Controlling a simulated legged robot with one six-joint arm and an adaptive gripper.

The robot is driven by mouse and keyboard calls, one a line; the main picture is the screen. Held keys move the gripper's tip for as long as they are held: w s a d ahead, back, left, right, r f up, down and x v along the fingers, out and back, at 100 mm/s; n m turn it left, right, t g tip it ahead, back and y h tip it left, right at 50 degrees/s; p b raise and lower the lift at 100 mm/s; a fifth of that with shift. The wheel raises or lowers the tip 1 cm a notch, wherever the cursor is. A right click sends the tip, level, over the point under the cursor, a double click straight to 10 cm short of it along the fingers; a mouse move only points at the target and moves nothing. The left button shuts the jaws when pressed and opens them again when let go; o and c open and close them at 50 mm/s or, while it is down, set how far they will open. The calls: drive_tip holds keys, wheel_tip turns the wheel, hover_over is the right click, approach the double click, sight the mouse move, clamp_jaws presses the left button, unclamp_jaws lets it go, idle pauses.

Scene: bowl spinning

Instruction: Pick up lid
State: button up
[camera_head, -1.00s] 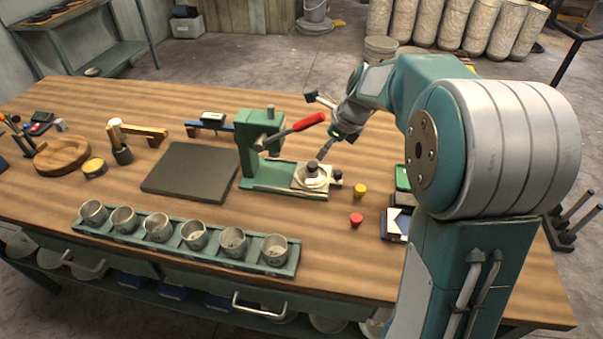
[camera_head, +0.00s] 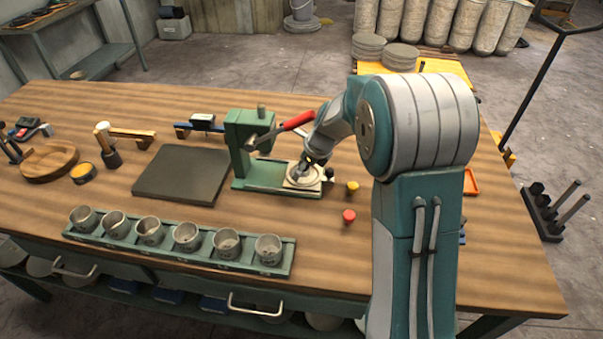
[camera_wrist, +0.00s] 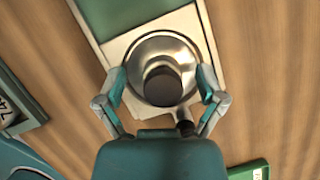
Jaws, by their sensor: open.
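The lid (camera_wrist: 150,45) is a round, shiny metal disc with a dark central knob (camera_wrist: 162,86). It sits on a pale square plate (camera_wrist: 128,43) at the end of the green press. In the head view the lid (camera_head: 294,180) is partly hidden by my gripper (camera_head: 303,166). In the wrist view my gripper (camera_wrist: 161,82) is open, with one finger on each side of the lid and the knob between them. I cannot tell whether the fingers touch the lid.
The green press (camera_head: 243,150) with a red-handled lever (camera_head: 298,121) stands close left of my gripper. A green rack (camera_head: 170,246) holds several metal cups in front. Yellow (camera_head: 352,187) and red (camera_head: 348,215) knobs lie to the right. A dark slab (camera_head: 180,174) lies left.

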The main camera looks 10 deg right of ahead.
drive_tip(key=shift+d, duration=0.4)
drive_tip(key=c, duration=0.4)
drive_tip(key=shift+a, duration=0.15)
clamp_jaws()
drive_tip(key=shift+a, duration=0.2)
drive_tip(key=shift+s, duration=0.1)
drive_tip(key=shift+d+r, duration=0.15)
drive_tip(key=shift+r, duration=0.35)
wheel_tip(320, 180, up, 32)
idle(0.4)
